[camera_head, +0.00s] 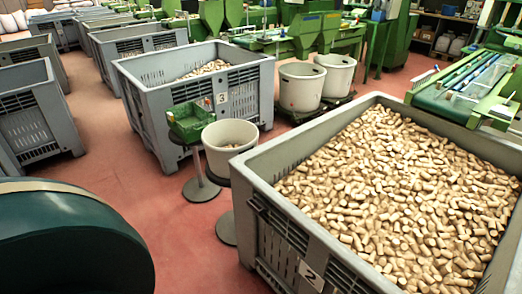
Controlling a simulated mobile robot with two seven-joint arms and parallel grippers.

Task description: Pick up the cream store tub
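A cream tub (230,147) stands upright on a low round-based stand in the middle of the view, beside a green crate. Two more cream tubs, a left one (301,86) and a right one (334,74), stand side by side on a low dark base farther back. The frame does not show which of them is the store tub. Neither of my grippers is in view.
A big grey bin (262,175) full of corks fills the right. Another grey bin (150,112) stands left of the near tub. The green crate (190,122) sits on its own stand. Green machines (325,30) line the back. Red floor (170,215) is open at lower centre-left.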

